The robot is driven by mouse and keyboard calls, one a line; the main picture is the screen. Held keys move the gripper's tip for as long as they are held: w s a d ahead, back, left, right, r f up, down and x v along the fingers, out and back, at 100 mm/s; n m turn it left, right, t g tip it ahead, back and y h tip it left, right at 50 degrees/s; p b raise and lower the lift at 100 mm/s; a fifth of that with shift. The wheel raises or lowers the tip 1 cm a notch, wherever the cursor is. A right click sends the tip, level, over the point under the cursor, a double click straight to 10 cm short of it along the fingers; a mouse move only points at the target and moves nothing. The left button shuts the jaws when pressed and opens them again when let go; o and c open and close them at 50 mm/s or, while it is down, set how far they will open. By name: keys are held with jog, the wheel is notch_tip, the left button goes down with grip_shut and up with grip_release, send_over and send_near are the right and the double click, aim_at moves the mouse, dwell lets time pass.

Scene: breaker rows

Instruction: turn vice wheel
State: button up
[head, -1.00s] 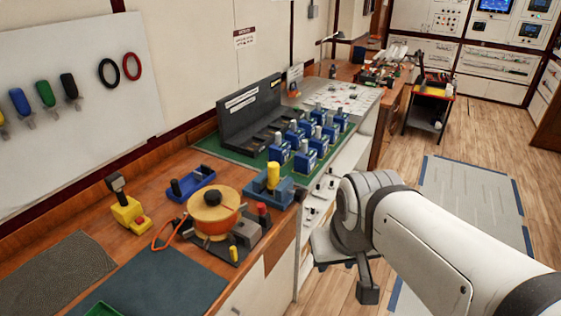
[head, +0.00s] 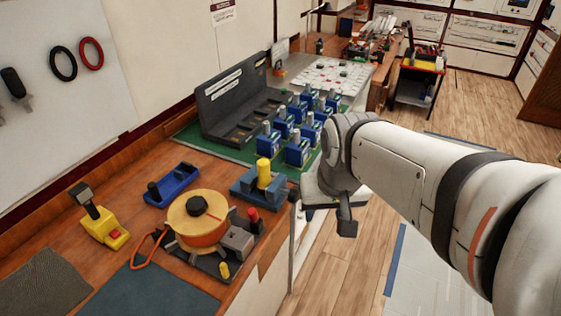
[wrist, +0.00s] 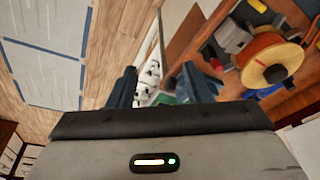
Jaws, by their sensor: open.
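A blue vice-like fixture (head: 248,190) with a yellow cylinder (head: 264,173) upright in it stands near the bench's front edge. A small dark part (head: 293,194) shows at its right end, at the bench edge; I cannot tell whether it is the wheel. My gripper (head: 347,220) hangs to the right of the fixture, beyond the bench edge and apart from it. In the wrist view my gripper (wrist: 157,82) has two dark blue fingers spread apart, with nothing between them. The fixture is not clearly visible there.
An orange drum with a wooden top (head: 190,212) stands left of the fixture; it also shows in the wrist view (wrist: 270,55). Several blue breakers (head: 297,150) stand behind on a green mat. A yellow tool (head: 105,230) is at left. Open floor (head: 360,245) lies right of the bench.

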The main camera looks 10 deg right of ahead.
jog(key=w+f+m+g, duration=0.2)
jog(key=w+f+m, duration=0.1)
jog(key=w, duration=1)
jog(key=m+g, duration=0.1)
jog(key=m, duration=0.2)
send_over(296, 188)
notch_tip(296, 188, down, 9)
jog(key=shift+s+a+f, duration=0.1)
jog(key=shift+s+f, duration=0.05)
jog(key=shift+f, duration=0.35)
jog(key=f, duration=0.3)
jog(key=f+p, duration=0.1)
jog(key=f, duration=0.3)
jog(key=shift+w+f, duration=0.2)
jog(key=shift+f, duration=0.1)
jog(key=shift+c, duration=0.4)
jog(key=c, duration=0.9)
